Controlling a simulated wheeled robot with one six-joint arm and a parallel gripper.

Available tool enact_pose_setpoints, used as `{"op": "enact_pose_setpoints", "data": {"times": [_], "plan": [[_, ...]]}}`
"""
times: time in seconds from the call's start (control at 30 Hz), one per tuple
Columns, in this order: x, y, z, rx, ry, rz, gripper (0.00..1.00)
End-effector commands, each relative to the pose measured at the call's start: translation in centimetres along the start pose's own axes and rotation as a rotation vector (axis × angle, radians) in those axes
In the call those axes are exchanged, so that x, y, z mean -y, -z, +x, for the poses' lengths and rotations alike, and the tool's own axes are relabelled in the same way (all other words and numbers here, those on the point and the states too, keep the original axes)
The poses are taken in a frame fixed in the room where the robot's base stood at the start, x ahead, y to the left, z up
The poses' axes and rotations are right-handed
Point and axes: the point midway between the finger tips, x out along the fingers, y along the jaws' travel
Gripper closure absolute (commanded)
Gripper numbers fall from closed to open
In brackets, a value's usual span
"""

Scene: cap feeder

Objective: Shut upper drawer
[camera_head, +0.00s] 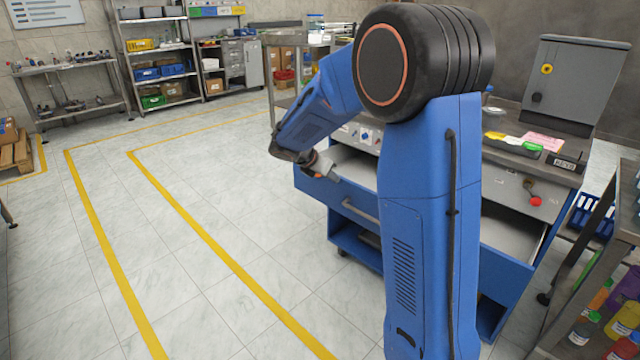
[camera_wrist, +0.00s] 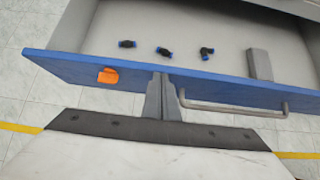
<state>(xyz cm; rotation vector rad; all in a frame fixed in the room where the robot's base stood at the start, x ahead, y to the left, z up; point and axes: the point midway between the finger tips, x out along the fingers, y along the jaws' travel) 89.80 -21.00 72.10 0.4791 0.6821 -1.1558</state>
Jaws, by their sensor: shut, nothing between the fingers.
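The upper drawer (camera_wrist: 225,88) stands pulled out, with a blue front panel and a light grey inside. Its grey bar handle (camera_wrist: 235,108) also shows in the head view (camera_head: 360,211). My gripper (camera_wrist: 161,76) is shut and empty, with its fingertips at the outer side of the front panel, left of the handle. I cannot tell whether they touch the panel. In the head view my gripper (camera_head: 334,177) is at the drawer's left part.
Several small fittings, such as a black and blue one (camera_wrist: 162,51), and a grey block (camera_wrist: 259,65) lie in the drawer. A rack with bottles (camera_head: 597,300) stands close at right.

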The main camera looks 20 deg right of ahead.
Motion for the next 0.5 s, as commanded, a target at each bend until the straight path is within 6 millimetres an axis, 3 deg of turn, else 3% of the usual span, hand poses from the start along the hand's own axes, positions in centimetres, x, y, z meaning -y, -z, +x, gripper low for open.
{"op": "enact_pose_setpoints", "data": {"times": [0.2,0.5], "plan": [[0.1,-4.4,4.6,0.000,0.004,0.003,1.00],[0.1,-9.5,9.7,-0.001,0.003,0.002,1.00]]}}
